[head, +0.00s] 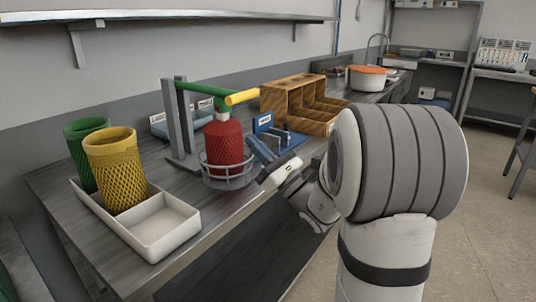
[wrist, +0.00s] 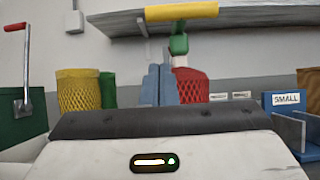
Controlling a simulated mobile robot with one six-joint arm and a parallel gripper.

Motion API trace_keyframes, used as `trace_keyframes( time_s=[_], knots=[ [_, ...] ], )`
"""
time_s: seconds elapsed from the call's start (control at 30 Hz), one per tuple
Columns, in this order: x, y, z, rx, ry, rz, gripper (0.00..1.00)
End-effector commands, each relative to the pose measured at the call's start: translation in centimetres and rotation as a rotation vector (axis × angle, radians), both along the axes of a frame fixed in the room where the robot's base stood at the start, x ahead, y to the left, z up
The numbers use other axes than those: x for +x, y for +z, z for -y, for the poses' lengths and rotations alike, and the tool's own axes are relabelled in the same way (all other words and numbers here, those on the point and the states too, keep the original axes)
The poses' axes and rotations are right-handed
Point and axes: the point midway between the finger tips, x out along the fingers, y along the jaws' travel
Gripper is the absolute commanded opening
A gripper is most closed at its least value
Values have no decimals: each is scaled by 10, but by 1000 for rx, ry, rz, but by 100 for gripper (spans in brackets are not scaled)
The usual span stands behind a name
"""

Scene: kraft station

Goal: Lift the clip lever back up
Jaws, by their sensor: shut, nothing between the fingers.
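A green arm (head: 203,89) with a yellow handle (head: 242,97) reaches out from grey posts, sloping slightly down towards the handle. In the wrist view the yellow handle (wrist: 180,11) is at the top. Another lever with a red handle (wrist: 15,27) stands upright on a green body at the left. Neither is marked as the clip lever. A red mesh-covered piece (head: 223,143) sits under the green arm, in a wire ring. My gripper (head: 254,142) has blue fingers, shut and empty, just right of the red piece. Its fingers (wrist: 160,69) point up in the wrist view, below the yellow handle and apart from it.
A white tray (head: 164,229) holds yellow (head: 119,170) and green (head: 82,140) mesh-covered tubes at the left. A wooden compartment box (head: 290,102) and a blue holder marked SMALL (wrist: 286,99) stand at the right. A shelf (head: 160,17) hangs above.

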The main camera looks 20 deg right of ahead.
Motion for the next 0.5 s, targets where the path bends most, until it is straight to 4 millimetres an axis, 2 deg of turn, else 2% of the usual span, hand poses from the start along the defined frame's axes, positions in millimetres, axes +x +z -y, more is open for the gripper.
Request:
trace_keyframes(
  time_s=[0.2, 0.33, 0.5],
  knots=[
    [29, 28, -23, 0, 2, 3, 0],
    [31, 48, -23, 0, -1, 3, 0],
    [33, 60, -24, 0, -1, 1, 0]
  ],
)
